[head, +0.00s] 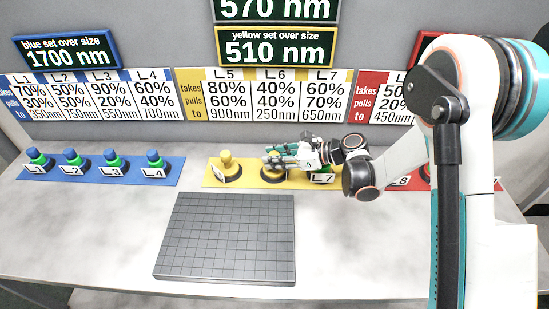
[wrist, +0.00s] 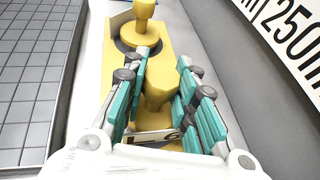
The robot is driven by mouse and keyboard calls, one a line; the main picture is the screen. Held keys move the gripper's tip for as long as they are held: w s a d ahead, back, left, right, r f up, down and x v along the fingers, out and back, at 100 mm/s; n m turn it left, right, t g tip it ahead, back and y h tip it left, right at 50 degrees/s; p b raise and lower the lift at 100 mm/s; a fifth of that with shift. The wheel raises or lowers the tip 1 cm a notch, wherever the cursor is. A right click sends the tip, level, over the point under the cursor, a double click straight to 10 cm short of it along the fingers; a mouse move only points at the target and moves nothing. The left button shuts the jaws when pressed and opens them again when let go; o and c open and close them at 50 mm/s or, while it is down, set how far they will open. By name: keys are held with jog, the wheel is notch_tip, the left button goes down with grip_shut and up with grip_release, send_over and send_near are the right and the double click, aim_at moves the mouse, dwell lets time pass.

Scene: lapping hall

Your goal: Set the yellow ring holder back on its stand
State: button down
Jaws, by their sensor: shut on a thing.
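The yellow ring holder (wrist: 158,90) is between the two teal-padded fingers of my gripper (wrist: 163,62) in the wrist view, above the label ending in 6 (wrist: 162,136). In the head view my gripper (head: 284,153) is low over the middle of the yellow strip (head: 208,181), above a dark round stand (head: 272,180). My fingers are shut on the holder and mostly hide it there. I cannot tell whether its foot touches the stand.
Another yellow holder (head: 227,161) stands upright just left of my gripper, and shows ahead of my fingertips in the wrist view (wrist: 143,12). The L7 label (head: 322,179) is close on the right. Several blue holders stand left. A grey gridded plate (head: 225,237) lies bare in front.

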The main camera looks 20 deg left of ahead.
jog(key=shift+f, duration=0.1)
jog(key=c, duration=1.3)
grip_release()
jog(key=shift+r, duration=0.25)
jog(key=p+v, duration=0.3)
jog(key=v, duration=0.9)
